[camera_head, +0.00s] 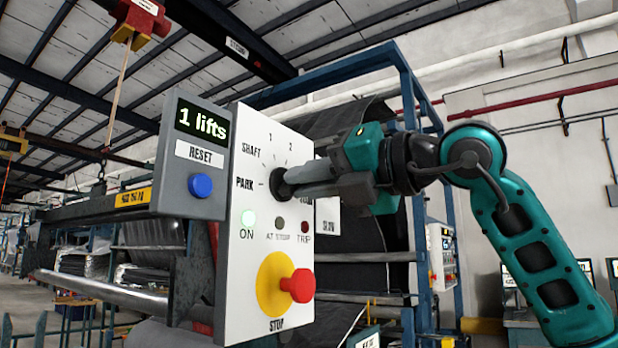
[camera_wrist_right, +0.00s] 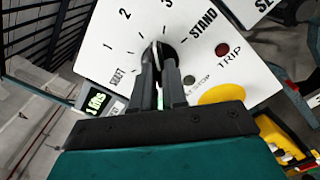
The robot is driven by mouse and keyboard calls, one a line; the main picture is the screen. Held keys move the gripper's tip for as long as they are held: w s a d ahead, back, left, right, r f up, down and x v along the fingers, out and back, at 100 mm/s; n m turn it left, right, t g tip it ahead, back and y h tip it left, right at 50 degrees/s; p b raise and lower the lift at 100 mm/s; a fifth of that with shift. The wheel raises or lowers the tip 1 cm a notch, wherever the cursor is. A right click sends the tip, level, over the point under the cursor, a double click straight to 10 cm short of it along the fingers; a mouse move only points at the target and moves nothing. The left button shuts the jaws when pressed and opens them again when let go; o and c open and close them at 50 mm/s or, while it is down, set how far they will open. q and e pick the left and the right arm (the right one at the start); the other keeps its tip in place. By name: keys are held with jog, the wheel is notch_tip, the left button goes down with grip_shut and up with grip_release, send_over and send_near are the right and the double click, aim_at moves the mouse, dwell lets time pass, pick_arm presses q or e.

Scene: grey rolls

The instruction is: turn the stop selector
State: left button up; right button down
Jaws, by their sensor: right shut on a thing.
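The stop selector is a dark round knob (camera_head: 277,183) on a white control panel (camera_head: 243,255), with PARK, SHAFT, 1 and 2 readable around it. In the right wrist view the knob (camera_wrist_right: 154,52) sits between the marks for SHAFT, 1, 2, 3 and STAND. My right gripper (camera_head: 287,181) reaches in from the right and is shut on the knob. Its two dark fingers (camera_wrist_right: 160,75) lie either side of it and hide part of it. A pale line shows on the knob, but I cannot tell which mark it points to. My left gripper is not in view.
A red STOP button (camera_head: 299,286) on yellow juts out underneath. A grey box with a "1 lifts" display (camera_head: 202,122) and blue RESET button (camera_head: 201,185) adjoins left.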

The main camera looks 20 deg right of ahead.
pick_arm(q)
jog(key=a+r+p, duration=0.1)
jog(key=p, duration=0.2)
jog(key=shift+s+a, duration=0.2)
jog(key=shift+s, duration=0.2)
pick_arm(e)
jog(key=n, duration=2)
jog(key=shift+n, duration=0.3)
jog(key=c, duration=1.2)
grip_release()
jog(key=shift+o, duration=0.2)
pick_arm(q)
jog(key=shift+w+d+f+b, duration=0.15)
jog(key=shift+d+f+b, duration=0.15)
jog(key=shift+b, duration=0.4)
pick_arm(e)
jog(key=v, duration=1.3)
